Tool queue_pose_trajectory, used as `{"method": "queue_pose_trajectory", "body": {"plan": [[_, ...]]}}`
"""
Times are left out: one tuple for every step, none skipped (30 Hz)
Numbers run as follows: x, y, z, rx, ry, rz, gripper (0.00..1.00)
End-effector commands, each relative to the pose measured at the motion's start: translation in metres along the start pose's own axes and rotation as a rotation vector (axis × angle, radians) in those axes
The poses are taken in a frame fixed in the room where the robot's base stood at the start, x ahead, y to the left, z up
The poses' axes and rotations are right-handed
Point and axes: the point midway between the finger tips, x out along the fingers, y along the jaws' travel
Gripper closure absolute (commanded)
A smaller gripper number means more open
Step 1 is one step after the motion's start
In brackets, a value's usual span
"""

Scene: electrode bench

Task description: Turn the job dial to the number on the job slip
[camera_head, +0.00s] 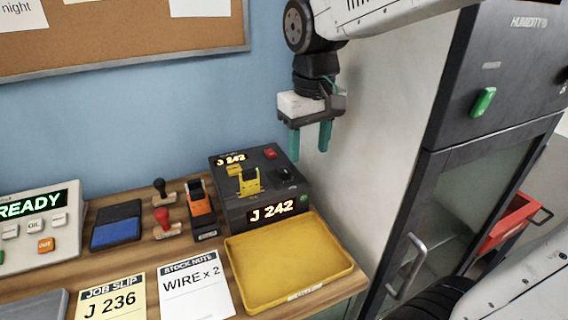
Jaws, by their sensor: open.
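The black job unit (235,208) stands on the bench, its front display (278,210) reading "J 242" and a smaller display (231,160) on its top also reading 242. A dark round knob (287,174), which looks like the job dial, sits at the right of its top; its markings are too small to read. My gripper (309,150) hangs above and to the right of the unit, teal fingers pointing down, open and empty, apart from the knob.
A yellow tray (290,294) lies in front of the unit. A stock note (195,291), an orange and black stapler-like tool (201,208), stamps (163,218) and a blue ink pad (116,229) lie left. A dark cabinet (470,150) stands right. Above the unit is free room.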

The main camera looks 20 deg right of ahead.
Motion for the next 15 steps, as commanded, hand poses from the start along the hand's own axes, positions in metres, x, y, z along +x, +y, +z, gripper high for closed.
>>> {"method": "queue_pose_trajectory", "body": {"plan": [[0.006, -0.002, -0.021, -0.013, -0.014, 0.001, 0.50], [0.008, -0.002, -0.031, -0.020, -0.019, 0.002, 0.50], [0.012, -0.003, -0.043, -0.028, -0.024, 0.003, 0.50], [0.014, -0.004, -0.052, -0.033, -0.027, 0.003, 0.50], [0.017, -0.004, -0.059, -0.037, -0.030, 0.004, 0.50], [0.020, -0.004, -0.067, -0.042, -0.032, 0.004, 0.50], [0.022, -0.005, -0.073, -0.045, -0.034, 0.005, 0.50], [0.023, -0.005, -0.077, -0.048, -0.035, 0.005, 0.50], [0.025, -0.005, -0.082, -0.050, -0.037, 0.005, 0.50], [0.027, -0.005, -0.084, -0.052, -0.038, 0.006, 0.50], [0.029, -0.005, -0.086, -0.053, -0.039, 0.006, 0.50], [0.032, -0.005, -0.087, -0.054, -0.040, 0.006, 0.50], [0.035, -0.005, -0.087, -0.053, -0.041, 0.006, 0.50], [0.038, -0.005, -0.087, -0.053, -0.042, 0.006, 0.50], [0.043, -0.005, -0.087, -0.053, -0.041, 0.006, 0.50]]}}
